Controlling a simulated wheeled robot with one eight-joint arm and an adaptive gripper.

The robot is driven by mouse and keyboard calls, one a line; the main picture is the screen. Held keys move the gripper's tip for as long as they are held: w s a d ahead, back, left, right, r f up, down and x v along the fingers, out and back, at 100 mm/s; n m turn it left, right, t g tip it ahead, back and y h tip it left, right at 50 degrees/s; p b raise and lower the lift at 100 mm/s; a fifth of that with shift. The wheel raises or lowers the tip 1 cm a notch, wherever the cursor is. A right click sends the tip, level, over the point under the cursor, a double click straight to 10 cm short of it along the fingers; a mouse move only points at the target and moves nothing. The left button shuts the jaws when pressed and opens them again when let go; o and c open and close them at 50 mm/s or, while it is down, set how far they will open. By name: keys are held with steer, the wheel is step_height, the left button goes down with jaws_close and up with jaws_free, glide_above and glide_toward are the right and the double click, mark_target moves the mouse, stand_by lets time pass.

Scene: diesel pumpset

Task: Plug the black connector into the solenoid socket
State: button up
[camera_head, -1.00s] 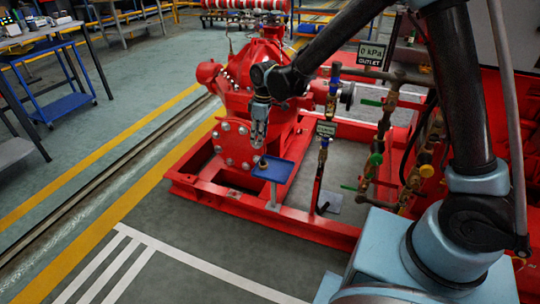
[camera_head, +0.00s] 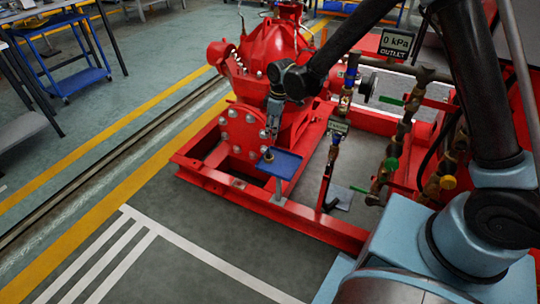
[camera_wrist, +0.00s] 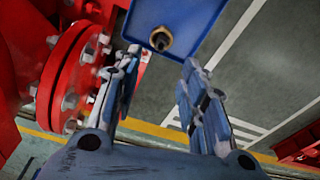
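The blue tray (camera_head: 287,164) stands on a post at the front of the red pump frame. A small dark part with a brass-coloured middle (camera_wrist: 161,39) sits on the tray; it also shows in the head view (camera_head: 268,156). I cannot tell for certain whether it is the black connector. My gripper (camera_head: 272,137) points down above the tray's left side. In the wrist view my gripper (camera_wrist: 157,69) is open, with nothing between its fingers, and the small part lies just beyond the fingertips. I cannot make out the solenoid socket.
A red flange with bolts (camera_wrist: 72,75) is close beside the left finger. Valves and pipes with coloured handles (camera_head: 390,165) stand to the right of the tray. An outlet display (camera_head: 396,43) reads 0 kPa. The floor in front of the frame is clear.

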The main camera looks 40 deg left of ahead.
glide_above(269, 154)
steer(key=w, duration=0.1)
step_height(269, 154, down, 6)
steer(key=shift+w+d+f, duration=0.1)
steer(key=shift+w+f, duration=0.05)
steer(key=shift+f, duration=0.05)
steer(key=shift+s+a+f, duration=0.1)
steer(key=shift+a+f, duration=0.05)
steer(key=shift+f, duration=0.7)
steer(key=shift+s+a+f, duration=0.1)
steer(key=shift+a+f, duration=0.1)
steer(key=shift+f, duration=0.6)
steer(key=shift+s+a+f, duration=0.1)
steer(key=shift+a+f, duration=0.05)
steer(key=shift+f, duration=0.7)
steer(key=shift+c, duration=0.4)
steer(key=shift+w, duration=0.1)
jaws_close()
